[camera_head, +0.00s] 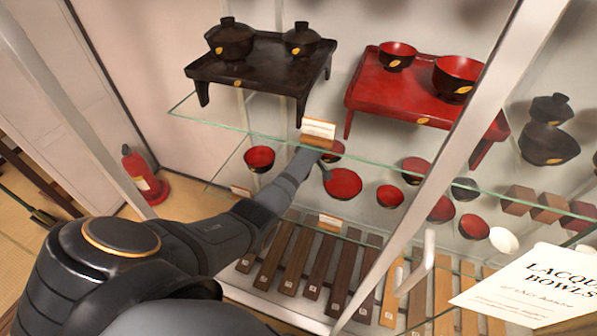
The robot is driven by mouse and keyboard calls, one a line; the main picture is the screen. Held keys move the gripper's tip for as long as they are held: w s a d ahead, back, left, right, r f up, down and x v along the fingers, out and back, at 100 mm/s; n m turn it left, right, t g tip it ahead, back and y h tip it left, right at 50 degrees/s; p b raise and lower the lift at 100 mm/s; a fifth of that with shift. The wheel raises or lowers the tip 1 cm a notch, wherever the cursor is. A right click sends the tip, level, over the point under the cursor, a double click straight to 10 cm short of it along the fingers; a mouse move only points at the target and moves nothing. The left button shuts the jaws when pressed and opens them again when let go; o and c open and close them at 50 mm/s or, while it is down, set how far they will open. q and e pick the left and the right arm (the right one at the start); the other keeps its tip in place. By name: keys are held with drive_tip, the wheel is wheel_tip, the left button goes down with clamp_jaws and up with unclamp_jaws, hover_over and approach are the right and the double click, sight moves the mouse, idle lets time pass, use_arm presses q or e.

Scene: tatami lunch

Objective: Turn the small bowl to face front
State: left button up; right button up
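My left arm reaches into the glass display case, and its gripper (314,163) is among small bowls at the glass shelf, just below a card holder. The gripper is small and partly covered, so I cannot tell whether it is open or shut. A red-lined bowl (335,151) is partly hidden behind the card holder and gripper. Another red-lined bowl (343,185) faces forward just right of and below the gripper. A third dark-red bowl (260,158) stands to the left, apart from the gripper. I cannot tell which is the task's small bowl. My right gripper is not in view.
The glass shelf edge (236,129) runs above the arm. A black stand (262,72) and a red stand (374,92) carry lacquerware. More bowls (416,170) stand to the right. A metal door frame (440,150) crosses the view. A fire extinguisher (143,177) stands outside left.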

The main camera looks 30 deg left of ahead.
use_arm(q)
drive_tip(key=shift+f, duration=0.25)
drive_tip(key=o, duration=1.1)
drive_tip(key=shift+o, duration=0.2)
drive_tip(key=shift+r, duration=0.1)
drive_tip(key=shift+r+p, duration=2.5)
drive_tip(key=shift+p, duration=0.05)
drive_tip(key=shift+f, duration=0.1)
